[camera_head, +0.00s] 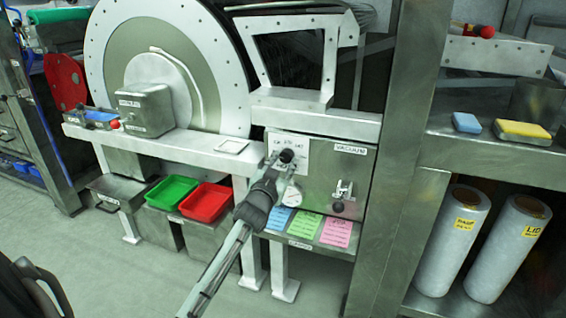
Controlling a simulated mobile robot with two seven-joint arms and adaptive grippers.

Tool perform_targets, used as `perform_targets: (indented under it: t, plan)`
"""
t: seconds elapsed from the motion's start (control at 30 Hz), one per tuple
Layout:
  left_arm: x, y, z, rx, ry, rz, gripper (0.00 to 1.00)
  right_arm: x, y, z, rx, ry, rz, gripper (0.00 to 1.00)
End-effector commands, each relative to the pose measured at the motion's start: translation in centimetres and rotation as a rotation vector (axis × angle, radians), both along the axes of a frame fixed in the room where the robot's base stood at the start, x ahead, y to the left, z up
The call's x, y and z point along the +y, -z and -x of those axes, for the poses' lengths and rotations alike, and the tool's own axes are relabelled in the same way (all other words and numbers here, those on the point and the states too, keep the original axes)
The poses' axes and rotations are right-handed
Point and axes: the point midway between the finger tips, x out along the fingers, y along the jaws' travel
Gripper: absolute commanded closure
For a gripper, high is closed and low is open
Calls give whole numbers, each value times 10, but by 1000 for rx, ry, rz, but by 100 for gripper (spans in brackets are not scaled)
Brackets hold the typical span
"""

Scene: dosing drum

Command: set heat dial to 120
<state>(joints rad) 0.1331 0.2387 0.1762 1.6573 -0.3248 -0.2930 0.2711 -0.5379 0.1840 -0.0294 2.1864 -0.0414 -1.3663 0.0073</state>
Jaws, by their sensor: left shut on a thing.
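A grey control panel (382,172) hangs under the big drum's frame. A small black round knob (287,156), which I take to be the heat dial, sits at its upper left on a white printed plate (296,141). My left gripper (280,163) reaches up from below and is shut on this knob. The gripper covers part of the knob and plate. The dial's scale and setting are too small to read. A round white gauge (292,195) is just below, right of the gripper. My right gripper is not in view.
A switch (343,187) sits under the VACUUM label (350,149). Colored cards (305,226) lie on the shelf below. Green (171,191) and red (205,203) trays stand to the left. A steel post (398,150) rises close on the right.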

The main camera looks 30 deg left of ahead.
Motion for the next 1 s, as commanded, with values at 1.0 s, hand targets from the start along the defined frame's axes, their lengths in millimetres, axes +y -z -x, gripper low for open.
perform_targets:
  t: [1.0]
  plan:
    - [2,2,1,210,1,-869,96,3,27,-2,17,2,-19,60]
